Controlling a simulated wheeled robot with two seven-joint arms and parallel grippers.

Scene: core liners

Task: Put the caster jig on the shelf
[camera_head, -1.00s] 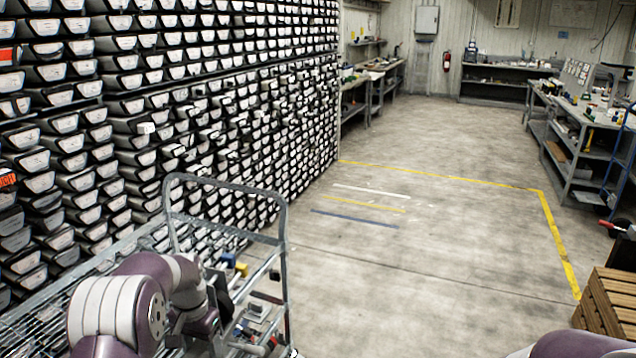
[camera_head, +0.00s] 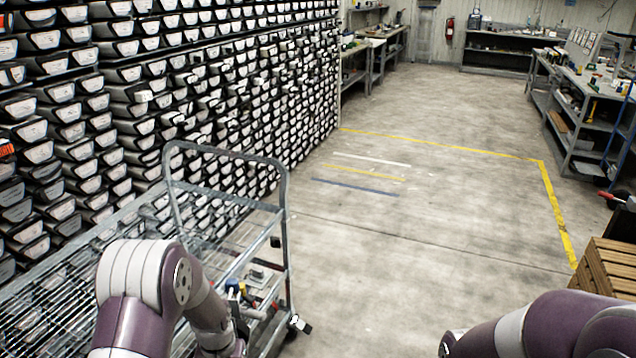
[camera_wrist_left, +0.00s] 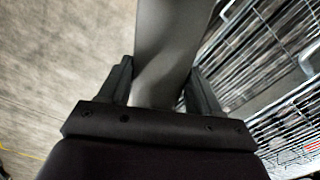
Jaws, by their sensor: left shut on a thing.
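In the left wrist view, my left gripper (camera_wrist_left: 160,76) is shut on a smooth grey piece (camera_wrist_left: 172,30), which appears to be the caster jig. The piece runs up out of the picture, so its full shape is hidden. In the head view my left arm reaches over a grey metal cart, and the jig cannot be made out there. The cart's wire shelf (camera_head: 60,262) is at the lower left; wire shelving also shows at the right of the left wrist view (camera_wrist_left: 275,60).
A wall of labelled core trays (camera_head: 130,100) stands behind the cart. A wooden crate (camera_head: 606,272) is at the right. The middle floor is clear.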

